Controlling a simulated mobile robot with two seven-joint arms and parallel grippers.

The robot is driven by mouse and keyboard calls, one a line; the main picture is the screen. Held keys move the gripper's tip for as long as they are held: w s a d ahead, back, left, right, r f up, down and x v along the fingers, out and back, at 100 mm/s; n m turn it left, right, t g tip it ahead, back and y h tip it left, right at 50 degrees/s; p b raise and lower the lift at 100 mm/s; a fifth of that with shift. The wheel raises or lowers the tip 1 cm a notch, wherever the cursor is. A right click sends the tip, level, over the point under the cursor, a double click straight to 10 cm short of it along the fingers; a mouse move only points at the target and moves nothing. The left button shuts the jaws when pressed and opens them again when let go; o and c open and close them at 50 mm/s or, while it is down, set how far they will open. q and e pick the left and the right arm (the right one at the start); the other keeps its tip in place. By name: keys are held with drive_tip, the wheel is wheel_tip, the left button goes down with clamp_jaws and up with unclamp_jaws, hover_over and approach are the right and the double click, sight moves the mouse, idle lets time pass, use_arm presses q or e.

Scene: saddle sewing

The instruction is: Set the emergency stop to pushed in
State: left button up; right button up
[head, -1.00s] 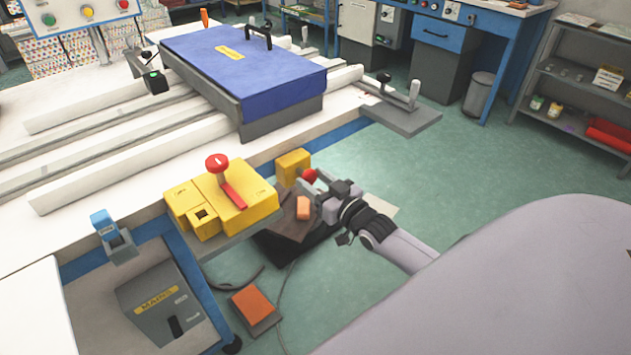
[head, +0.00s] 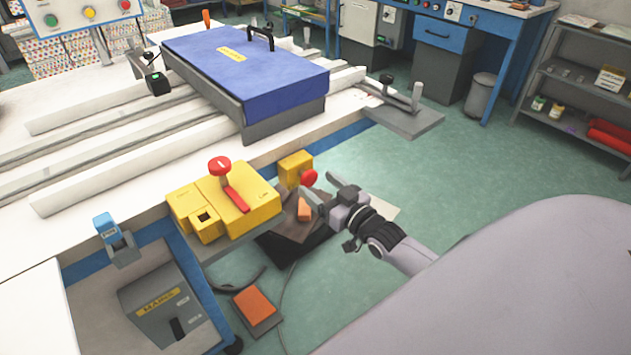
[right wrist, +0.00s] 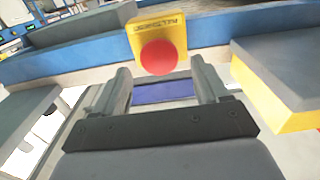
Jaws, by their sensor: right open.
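The emergency stop is a red mushroom button (head: 309,177) on the side of a small yellow box (head: 291,165) at the machine's front edge. In the right wrist view the red button (right wrist: 159,57) faces me in front of its yellow plate (right wrist: 172,24). My right gripper (head: 323,193) is open and empty, just right of the button in the head view. In the right wrist view its fingers (right wrist: 160,85) are spread, with the button ahead of and above the gap between them. They look apart from it. I cannot tell how far in the button sits. My left gripper is not in view.
A larger yellow control box (head: 255,199) with a red lever (head: 220,167) stands left of the button. A grey box marked MAINS (head: 160,305) and an orange pedal (head: 254,305) are below. The blue-covered block (head: 225,65) lies on the table.

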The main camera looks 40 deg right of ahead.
drive_tip(key=shift+s+d, duration=0.15)
drive_tip(key=shift+s, duration=2.05)
drive_tip(key=s+a+f+g+p, duration=0.2)
drive_tip(key=s+a+f+g, duration=0.1)
drive_tip(key=s+a, duration=0.4)
drive_tip(key=s+a+f+n+g+y+p, duration=0.1)
drive_tip(key=s+a+f+g, duration=0.3)
drive_tip(key=s+a, duration=0.4)
drive_tip(key=s+f+p, duration=0.1)
drive_tip(key=s, duration=0.2)
drive_tip(key=shift+f+n+g, duration=0.15)
drive_tip(key=shift+n+g, duration=0.15)
drive_tip(key=shift+w, duration=0.1)
